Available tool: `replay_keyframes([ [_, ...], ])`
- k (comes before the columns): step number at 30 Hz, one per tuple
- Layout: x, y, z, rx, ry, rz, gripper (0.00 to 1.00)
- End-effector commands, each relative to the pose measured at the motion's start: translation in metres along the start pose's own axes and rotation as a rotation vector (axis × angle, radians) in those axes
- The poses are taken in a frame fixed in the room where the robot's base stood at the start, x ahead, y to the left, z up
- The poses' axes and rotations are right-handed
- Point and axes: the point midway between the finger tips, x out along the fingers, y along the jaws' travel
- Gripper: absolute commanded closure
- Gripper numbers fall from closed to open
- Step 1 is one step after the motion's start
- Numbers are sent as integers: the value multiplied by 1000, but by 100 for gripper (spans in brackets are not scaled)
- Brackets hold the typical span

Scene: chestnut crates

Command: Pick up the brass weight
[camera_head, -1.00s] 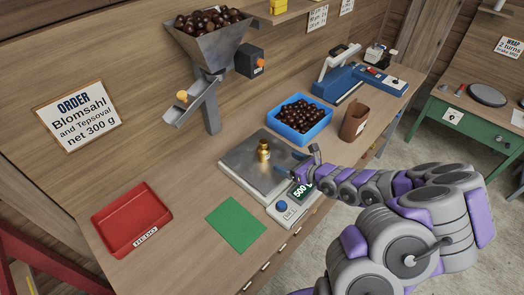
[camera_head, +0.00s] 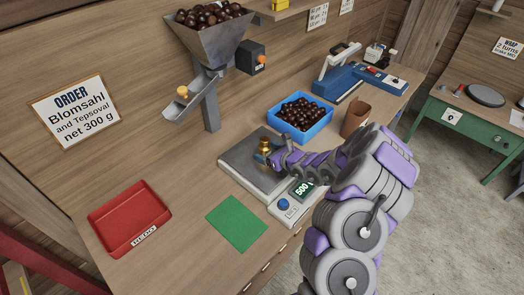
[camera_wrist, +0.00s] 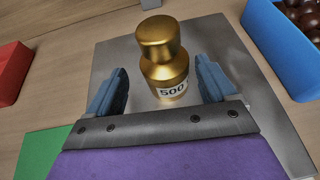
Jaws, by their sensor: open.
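The brass weight (camera_wrist: 167,68), a knobbed cylinder labelled 500, stands upright on the metal plate of the scale (camera_head: 242,165). It also shows in the head view (camera_head: 265,146), partly hidden by my gripper. The scale's display reads 500. My gripper (camera_wrist: 160,88) is open, with one blue finger on each side of the weight's lower body. In the wrist view there are gaps between the fingers and the weight. In the head view my gripper (camera_head: 271,161) is low over the plate, just right of the weight.
A blue crate of chestnuts (camera_head: 328,126) stands behind the scale, with a brown paper cup (camera_head: 355,118) beside it. A green mat (camera_head: 236,223) and an empty red tray (camera_head: 130,218) lie to the left. A chestnut hopper (camera_head: 208,48) is mounted at the back.

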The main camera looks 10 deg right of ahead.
Motion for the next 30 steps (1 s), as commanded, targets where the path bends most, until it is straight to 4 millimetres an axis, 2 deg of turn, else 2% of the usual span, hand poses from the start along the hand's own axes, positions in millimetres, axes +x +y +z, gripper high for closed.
replay_keyframes([
  [6, 25, 0, -2, -2, -1, 2, 16],
  [15, 30, 3, 1, -3, 0, -1, 16],
  [30, 29, 0, 0, 0, -1, 0, 63],
])
